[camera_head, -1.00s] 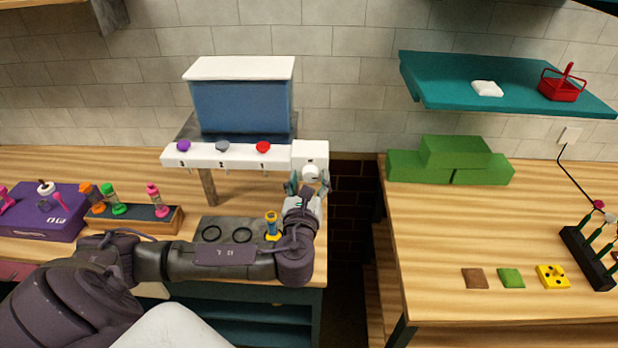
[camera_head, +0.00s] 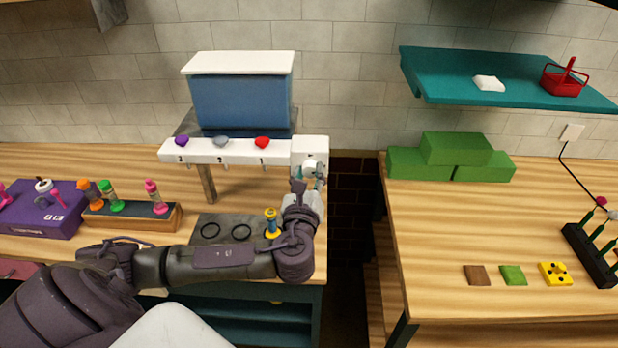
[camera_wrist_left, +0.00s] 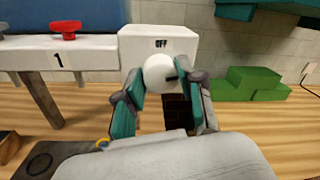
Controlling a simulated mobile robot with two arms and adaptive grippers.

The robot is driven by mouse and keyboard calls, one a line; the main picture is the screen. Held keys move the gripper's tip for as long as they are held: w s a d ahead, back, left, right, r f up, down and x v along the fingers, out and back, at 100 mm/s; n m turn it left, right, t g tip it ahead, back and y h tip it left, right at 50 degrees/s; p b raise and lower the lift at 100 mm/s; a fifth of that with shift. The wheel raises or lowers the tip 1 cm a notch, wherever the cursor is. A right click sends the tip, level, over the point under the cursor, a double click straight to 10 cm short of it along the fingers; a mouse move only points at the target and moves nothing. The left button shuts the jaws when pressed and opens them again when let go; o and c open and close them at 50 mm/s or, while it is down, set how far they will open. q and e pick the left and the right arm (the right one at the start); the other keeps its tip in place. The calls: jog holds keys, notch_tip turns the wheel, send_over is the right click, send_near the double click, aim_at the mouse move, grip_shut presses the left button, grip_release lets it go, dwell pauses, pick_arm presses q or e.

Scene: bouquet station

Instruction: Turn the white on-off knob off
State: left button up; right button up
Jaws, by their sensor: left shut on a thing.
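The white on-off knob (camera_head: 309,167) sits on the front of the white box at the right end of the dispenser bar. It also shows in the left wrist view (camera_wrist_left: 158,72), round, with a dark pointer mark on its right side. The word OFF is printed above it. My left gripper (camera_head: 309,181) is at the knob. In the left wrist view its teal fingers (camera_wrist_left: 161,80) are on both sides of the knob, shut on it. My right gripper is not in view.
The blue dispenser tank (camera_head: 240,100) stands behind the bar with purple, grey and red knobs. A yellow spool-like piece (camera_head: 271,222) stands close to my left wrist. Green blocks (camera_head: 450,165) lie on the right table, past a gap between the tables.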

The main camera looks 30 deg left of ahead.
pick_arm(q)
jog(key=n+b, duration=0.1)
jog(key=n, duration=0.1)
jog(key=n+b, duration=0.1)
jog(key=shift+f+n+b, duration=0.3)
jog(key=shift+n, duration=0.1)
jog(key=n+b, duration=0.3)
jog(key=n, duration=0.1)
jog(key=shift+n+y, duration=0.4)
jog(key=n+b, duration=0.2)
jog(key=n, duration=0.2)
jog(key=shift+n+b, duration=0.3)
jog(key=shift+b, duration=0.1)
jog(key=shift+d+n+y+b, duration=0.1)
jog(key=shift+n+y+b, duration=0.2)
jog(key=shift+n+b, duration=0.95)
jog(key=shift+r+n+p, duration=0.1)
jog(key=shift+n+p, duration=0.35)
jog(key=shift+n, duration=0.2)
jog(key=o, duration=1.1)
jog(key=shift+o, duration=0.2)
